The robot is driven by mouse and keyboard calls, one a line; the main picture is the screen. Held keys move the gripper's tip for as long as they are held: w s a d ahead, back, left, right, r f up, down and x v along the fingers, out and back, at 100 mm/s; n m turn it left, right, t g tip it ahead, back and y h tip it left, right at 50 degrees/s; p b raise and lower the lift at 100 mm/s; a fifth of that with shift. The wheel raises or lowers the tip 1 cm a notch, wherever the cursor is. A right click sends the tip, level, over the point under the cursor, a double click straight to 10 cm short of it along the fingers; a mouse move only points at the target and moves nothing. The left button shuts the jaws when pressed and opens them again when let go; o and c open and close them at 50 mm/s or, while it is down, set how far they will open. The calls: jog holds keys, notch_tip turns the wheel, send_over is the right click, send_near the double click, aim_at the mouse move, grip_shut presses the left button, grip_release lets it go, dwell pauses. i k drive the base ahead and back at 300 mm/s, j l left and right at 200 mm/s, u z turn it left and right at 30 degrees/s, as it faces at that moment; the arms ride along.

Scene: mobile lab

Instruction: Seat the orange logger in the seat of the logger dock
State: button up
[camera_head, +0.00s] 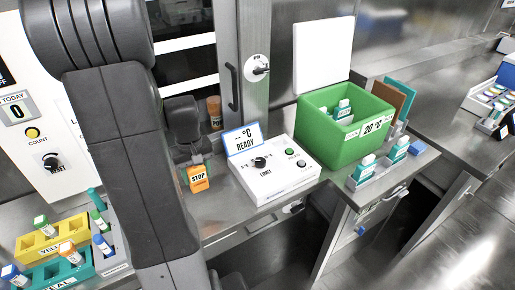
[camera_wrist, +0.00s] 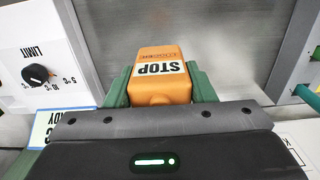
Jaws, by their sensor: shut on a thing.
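The orange logger (camera_head: 198,179), marked STOP, is held in my gripper (camera_head: 190,160), above the steel bench to the left of the white console. In the wrist view the orange logger (camera_wrist: 160,72) sits between the two green fingers of my gripper (camera_wrist: 160,92), which is shut on it. A white console (camera_head: 275,182) has a LIMIT knob, buttons and a display (camera_head: 245,139) reading "°C READY". I cannot tell for sure whether this console is the logger dock, and no empty seat shows clearly.
A green bin (camera_head: 318,143) marked 20 °C stands right of the console, with bottles inside. Teal-labelled bottles (camera_head: 363,168) stand in front of it. Yellow (camera_head: 36,245) and teal (camera_head: 84,268) racks with tubes are at lower left. Bare bench (camera_head: 225,207) lies before the console.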

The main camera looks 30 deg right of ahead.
aim_at(279, 149)
jog(key=i+l+u, duration=0.1)
jog(key=l, duration=0.65)
jog(key=i+l, duration=0.1)
jog(key=l, duration=0.7)
jog(key=u, duration=0.05)
